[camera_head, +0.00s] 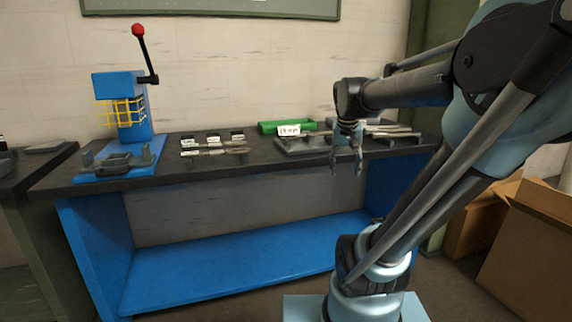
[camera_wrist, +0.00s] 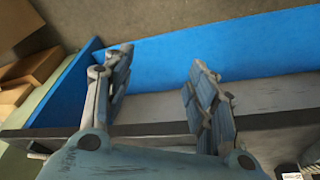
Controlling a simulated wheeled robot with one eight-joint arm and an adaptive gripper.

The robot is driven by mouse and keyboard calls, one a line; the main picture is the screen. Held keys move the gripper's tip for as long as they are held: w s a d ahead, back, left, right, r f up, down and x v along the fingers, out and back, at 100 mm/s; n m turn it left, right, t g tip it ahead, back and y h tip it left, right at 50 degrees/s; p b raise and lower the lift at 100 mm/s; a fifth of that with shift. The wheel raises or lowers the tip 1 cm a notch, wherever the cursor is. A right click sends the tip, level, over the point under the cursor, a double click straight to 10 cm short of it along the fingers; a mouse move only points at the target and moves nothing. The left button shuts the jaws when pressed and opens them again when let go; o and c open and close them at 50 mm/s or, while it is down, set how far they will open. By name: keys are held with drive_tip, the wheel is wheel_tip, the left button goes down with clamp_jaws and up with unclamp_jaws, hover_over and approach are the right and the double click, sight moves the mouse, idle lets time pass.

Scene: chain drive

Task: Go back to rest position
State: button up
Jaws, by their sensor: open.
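My gripper (camera_head: 346,163) hangs from my arm in front of the workbench's front edge, toward the bench's right end. Its fingers point down, are apart and hold nothing. In the wrist view my gripper (camera_wrist: 160,88) shows two separate fingers with an empty gap. Behind the gap are the bench's blue lower shelf (camera_wrist: 240,50) and the grey floor. The workbench (camera_head: 270,175) has a dark top and blue legs. My gripper and arm hide part of the bench's right side.
A blue press (camera_head: 125,110) with a red-knobbed lever stands at the bench's left. Metal parts (camera_head: 215,148), a green bin (camera_head: 287,126) and a grey tray (camera_head: 300,147) lie on top. Cardboard boxes (camera_head: 530,245) stand at the right. The bench's lower shelf (camera_head: 240,255) is bare.

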drive_tip(key=s+f+n+y, duration=0.1)
drive_tip(key=s+f+n, duration=0.1)
drive_tip(key=s+f, duration=1.3)
drive_tip(key=shift+s+a+f+g, duration=0.2)
drive_tip(key=shift+s+f+g, duration=0.1)
drive_tip(key=shift+f, duration=0.15)
drive_tip(key=shift+w+f, duration=0.2)
drive_tip(key=shift+w, duration=0.25)
idle(2.2)
